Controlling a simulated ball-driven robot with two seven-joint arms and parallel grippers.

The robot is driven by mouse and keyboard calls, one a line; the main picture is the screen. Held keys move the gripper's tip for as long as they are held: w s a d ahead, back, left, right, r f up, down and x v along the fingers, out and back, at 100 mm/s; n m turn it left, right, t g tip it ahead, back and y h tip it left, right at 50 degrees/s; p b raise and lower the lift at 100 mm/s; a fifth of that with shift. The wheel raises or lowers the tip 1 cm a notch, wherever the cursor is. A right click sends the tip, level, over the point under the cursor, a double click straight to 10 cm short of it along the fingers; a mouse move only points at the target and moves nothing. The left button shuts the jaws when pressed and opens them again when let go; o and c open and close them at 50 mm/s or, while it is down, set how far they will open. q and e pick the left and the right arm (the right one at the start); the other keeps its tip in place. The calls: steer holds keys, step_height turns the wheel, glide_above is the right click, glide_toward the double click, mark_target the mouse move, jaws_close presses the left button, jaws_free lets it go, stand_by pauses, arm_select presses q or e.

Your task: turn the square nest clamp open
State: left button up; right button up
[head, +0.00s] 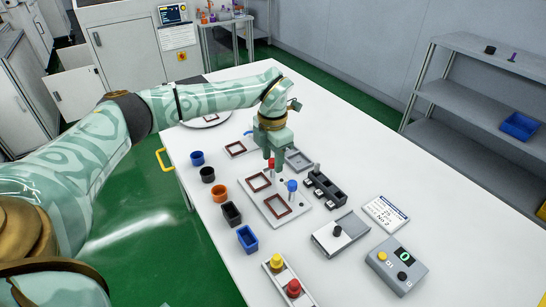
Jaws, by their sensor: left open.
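A light grey plate (262,203) lies on the white table with two brown square frames on it, a rear one (258,183) and a front one (277,205). A red-topped clamp knob (271,162) stands at the rear of the plate, and a blue-topped knob (292,185) stands at its right side. I cannot tell which knob belongs to the square nest. My left gripper (271,156) points down and is open at the red knob, with its fingertips close around or just above the top; contact cannot be told. My right gripper is out of view.
Round and square cups stand in a row left of the plate, from a blue cup (197,158) to a blue square cup (247,240). The far right tabletop is clear.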

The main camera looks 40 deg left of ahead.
arm_select(q)
jaws_close()
